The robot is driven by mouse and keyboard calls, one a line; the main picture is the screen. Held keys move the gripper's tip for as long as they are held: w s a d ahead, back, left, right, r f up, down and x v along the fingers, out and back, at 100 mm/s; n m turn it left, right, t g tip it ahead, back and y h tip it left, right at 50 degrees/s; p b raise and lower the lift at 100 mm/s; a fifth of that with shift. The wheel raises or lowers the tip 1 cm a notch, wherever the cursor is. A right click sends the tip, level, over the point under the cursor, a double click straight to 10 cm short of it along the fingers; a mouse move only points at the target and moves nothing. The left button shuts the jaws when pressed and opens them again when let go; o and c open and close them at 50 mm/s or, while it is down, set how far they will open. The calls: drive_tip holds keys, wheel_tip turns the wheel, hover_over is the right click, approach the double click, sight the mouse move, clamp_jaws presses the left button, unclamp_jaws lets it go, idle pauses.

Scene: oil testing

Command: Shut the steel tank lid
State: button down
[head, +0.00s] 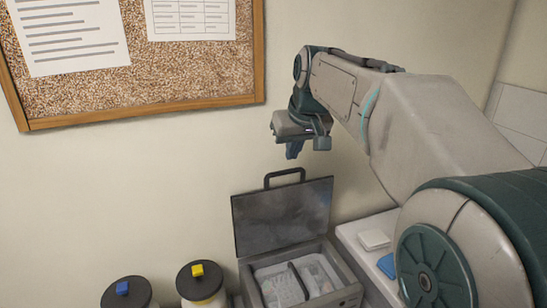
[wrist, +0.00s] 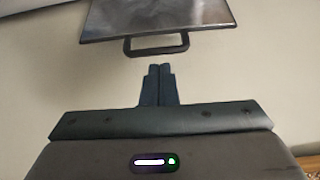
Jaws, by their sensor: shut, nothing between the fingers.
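The steel tank (head: 343,297) stands low in the head view with its lid (head: 283,215) raised upright at the back. The lid has a black handle (head: 284,177) on its top edge. Inside the tank is a pale tray or basket with a dark handle. My gripper (head: 293,152) is above the raised lid, pointing down, with its fingers shut and empty. In the wrist view my shut fingers (wrist: 158,68) are just short of the lid handle (wrist: 157,50), with a small gap visible. The lid plate (wrist: 160,18) shows beyond it.
Two black-capped jars stand left of the tank, one with a blue knob (head: 122,288) and one with a yellow knob (head: 197,270). A white shelf at right holds a white block (head: 374,239) and a blue item (head: 387,265). The wall and corkboard (head: 190,75) are behind.

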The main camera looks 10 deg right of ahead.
drive_tip(key=w+f, duration=0.4)
drive_tip(key=w+a+f+p, duration=0.1)
drive_tip(key=w+f, duration=0.1)
drive_tip(key=w, duration=0.1)
drive_tip(key=shift+f, duration=0.35)
drive_tip(key=shift+s, duration=0.1)
